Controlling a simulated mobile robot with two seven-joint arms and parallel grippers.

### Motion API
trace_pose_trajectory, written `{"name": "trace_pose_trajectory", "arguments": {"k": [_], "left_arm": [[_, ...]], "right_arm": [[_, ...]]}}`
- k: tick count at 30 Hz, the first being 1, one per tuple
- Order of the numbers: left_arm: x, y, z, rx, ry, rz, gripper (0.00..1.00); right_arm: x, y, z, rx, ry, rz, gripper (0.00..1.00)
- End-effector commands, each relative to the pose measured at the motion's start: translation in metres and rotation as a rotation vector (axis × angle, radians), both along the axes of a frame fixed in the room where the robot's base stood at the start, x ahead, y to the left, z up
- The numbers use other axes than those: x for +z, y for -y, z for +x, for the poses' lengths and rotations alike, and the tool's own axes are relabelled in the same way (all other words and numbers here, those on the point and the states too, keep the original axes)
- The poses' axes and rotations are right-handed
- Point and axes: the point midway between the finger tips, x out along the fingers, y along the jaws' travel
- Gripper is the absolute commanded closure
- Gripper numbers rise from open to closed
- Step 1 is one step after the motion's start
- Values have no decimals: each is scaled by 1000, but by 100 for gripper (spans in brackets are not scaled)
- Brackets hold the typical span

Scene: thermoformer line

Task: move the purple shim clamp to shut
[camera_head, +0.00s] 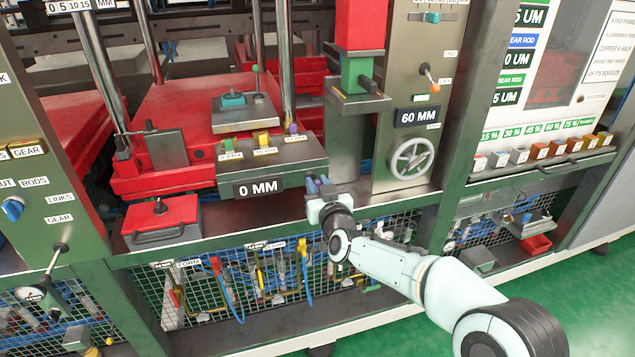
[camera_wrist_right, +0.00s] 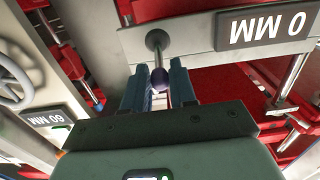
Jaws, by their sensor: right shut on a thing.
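The purple shim clamp shows in the right wrist view as a short metal lever with a dark purple ball knob (camera_wrist_right: 160,79), fixed by a round boss to the edge of the grey 0 MM block (camera_wrist_right: 211,38). My right gripper (camera_wrist_right: 158,88) has its two blue-grey fingers shut on the knob, one on each side. In the head view the right gripper (camera_head: 320,187) is just right of the 0 MM block (camera_head: 318,157) and hides the clamp. My left gripper is not in view.
Small yellow and purple pieces (camera_head: 293,129) stand on the 0 MM block. A handwheel (camera_head: 412,158) and a 60 MM sign (camera_head: 418,116) are to the right. A red lidded box (camera_head: 161,213) sits at the left. The green ledge below is partly clear.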

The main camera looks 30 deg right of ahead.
Motion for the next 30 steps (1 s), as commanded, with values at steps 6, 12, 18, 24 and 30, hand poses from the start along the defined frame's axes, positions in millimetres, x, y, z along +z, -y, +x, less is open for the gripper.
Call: {"name": "trace_pose_trajectory", "arguments": {"k": [6,12,18,24,30], "left_arm": [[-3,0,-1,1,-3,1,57],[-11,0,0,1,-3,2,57],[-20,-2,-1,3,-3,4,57],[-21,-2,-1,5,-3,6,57],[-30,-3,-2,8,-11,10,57]], "right_arm": [[-4,0,0,1,-10,2,100],[-14,0,-1,1,-11,2,100],[-27,-1,-2,1,-14,2,100],[-27,-1,-2,1,-14,2,100],[-31,-1,-1,1,-14,2,100]]}}
